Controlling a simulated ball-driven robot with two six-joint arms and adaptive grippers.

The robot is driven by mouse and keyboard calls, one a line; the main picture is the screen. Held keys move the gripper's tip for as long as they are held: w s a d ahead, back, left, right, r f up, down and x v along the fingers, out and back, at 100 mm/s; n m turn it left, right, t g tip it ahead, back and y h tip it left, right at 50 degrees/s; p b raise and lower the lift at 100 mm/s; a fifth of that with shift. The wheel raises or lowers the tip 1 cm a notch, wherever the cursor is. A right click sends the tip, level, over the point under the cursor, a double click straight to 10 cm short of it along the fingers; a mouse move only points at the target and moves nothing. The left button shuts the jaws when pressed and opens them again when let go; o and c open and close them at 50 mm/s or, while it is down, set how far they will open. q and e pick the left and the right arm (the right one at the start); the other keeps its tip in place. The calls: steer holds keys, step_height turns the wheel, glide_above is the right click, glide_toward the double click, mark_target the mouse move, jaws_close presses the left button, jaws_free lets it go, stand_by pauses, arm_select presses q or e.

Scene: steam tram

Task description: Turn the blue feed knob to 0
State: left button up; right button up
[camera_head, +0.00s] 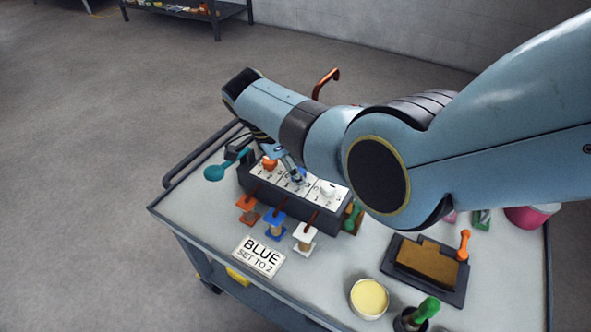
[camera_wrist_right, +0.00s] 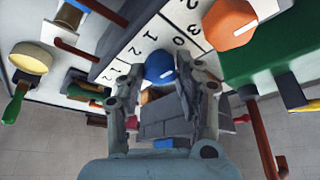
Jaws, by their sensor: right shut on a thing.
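The blue knob (camera_head: 302,171) sits on the white top panel of a dark box on the cart, between an orange knob (camera_head: 269,163) and a white knob (camera_head: 327,189). My right gripper (camera_head: 296,180) reaches down to it from above. In the right wrist view its two fingers (camera_wrist_right: 165,72) are closed around the blue knob (camera_wrist_right: 158,66). A short white mark shows on the knob's near side, but I cannot tell which number it points to. Printed digits lie around it. My left gripper is not in view.
Orange, blue and white spool-like pieces (camera_head: 275,226) stand before the box. A yellow-filled tin (camera_head: 369,298), a green-handled tool (camera_head: 427,307) and a dark tray (camera_head: 425,268) occupy the cart's right side.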

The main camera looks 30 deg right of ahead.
steer(key=shift+a, duration=0.1)
steer(key=o, duration=1.1)
steer(key=shift+o, duration=0.2)
steer(key=v, duration=1.2)
steer(key=shift+f, duration=0.1)
